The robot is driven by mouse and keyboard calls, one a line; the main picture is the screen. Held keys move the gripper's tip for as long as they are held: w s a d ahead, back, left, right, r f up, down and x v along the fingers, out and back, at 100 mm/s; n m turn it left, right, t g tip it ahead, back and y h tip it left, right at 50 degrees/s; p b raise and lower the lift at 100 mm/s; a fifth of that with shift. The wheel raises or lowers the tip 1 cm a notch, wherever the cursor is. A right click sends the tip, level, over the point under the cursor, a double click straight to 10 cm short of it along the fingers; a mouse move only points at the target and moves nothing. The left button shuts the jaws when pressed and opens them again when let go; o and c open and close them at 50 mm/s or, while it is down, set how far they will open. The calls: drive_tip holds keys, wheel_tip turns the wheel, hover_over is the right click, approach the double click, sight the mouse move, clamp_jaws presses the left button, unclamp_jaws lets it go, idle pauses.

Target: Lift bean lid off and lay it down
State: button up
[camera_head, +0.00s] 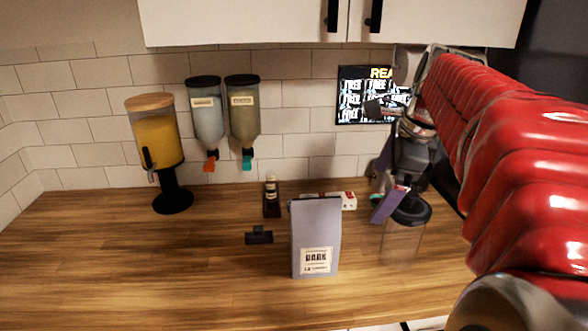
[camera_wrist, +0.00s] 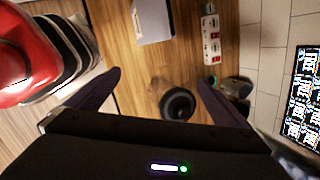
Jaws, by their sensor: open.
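The bean lid (camera_head: 412,212) is a round black lid on top of a clear, see-through jar (camera_head: 402,240) at the right of the counter. In the wrist view the dark round lid (camera_wrist: 177,104) shows from above, between my two fingers. My gripper (camera_head: 388,203) is open and empty, its purple fingers pointing down close to the lid in the head view. The wrist view shows the fingers of my gripper (camera_wrist: 160,77) wide apart, one on each side of the lid. I cannot tell whether a finger touches it. My arm hides part of the area behind.
A grey bag labelled DARK (camera_head: 316,240) stands left of the jar. A white power strip (camera_head: 335,200), a dark bottle (camera_head: 271,196) and a small black item (camera_head: 259,236) lie or stand nearby. The left front of the wooden counter (camera_head: 130,270) is clear.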

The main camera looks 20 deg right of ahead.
sight(415, 195)
drive_tip(key=s+d+r+m, duration=0.1)
drive_tip(key=d+r+m, duration=0.1)
drive_tip(key=d+m, duration=0.7)
drive_tip(key=d, duration=0.4)
drive_tip(key=shift+s+d+r+m, duration=0.25)
drive_tip(key=shift+s+d+m, duration=0.1)
drive_tip(key=shift+s+m, duration=0.05)
drive_tip(key=shift+f, duration=0.1)
drive_tip(key=x, duration=0.8)
drive_tip(key=shift+w+a, duration=0.2)
drive_tip(key=shift+f, duration=0.15)
drive_tip(key=shift+x, duration=2.65)
drive_tip(key=shift+w+d, duration=0.1)
drive_tip(key=shift+c, duration=0.5)
